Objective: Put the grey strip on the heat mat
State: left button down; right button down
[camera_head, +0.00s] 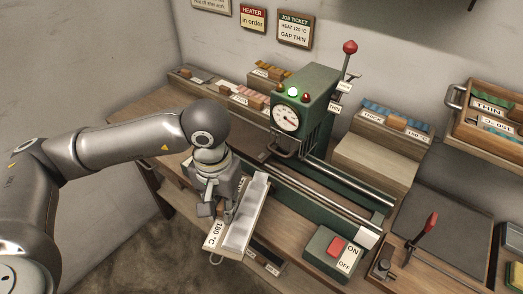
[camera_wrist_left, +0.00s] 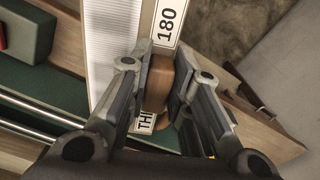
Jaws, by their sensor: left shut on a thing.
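My left gripper (camera_head: 222,215) is shut on a small brown block (camera_wrist_left: 158,80), which shows between its fingers in the left wrist view. A white tag reading "THI" (camera_wrist_left: 146,122) shows at the block's near end. My right gripper is out of view.
A green machine (camera_head: 310,100) with a dial, lit green lamp and red-knobbed lever stands behind, its rails running right. An ON/OFF switch box (camera_head: 333,250) is at the front. Trays of coloured strips (camera_head: 395,115) line the back. A dark flat area (camera_head: 435,215) at right is mostly clear.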

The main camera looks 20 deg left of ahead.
aim_at(453, 228)
jog(key=i+j+z, duration=0.1)
jog(key=j, duration=0.5)
jog(key=i+j+z, duration=0.15)
jog(key=j, duration=0.5)
jog(key=j+z, duration=0.1)
jog(key=j, duration=0.5)
jog(key=i, duration=0.5)
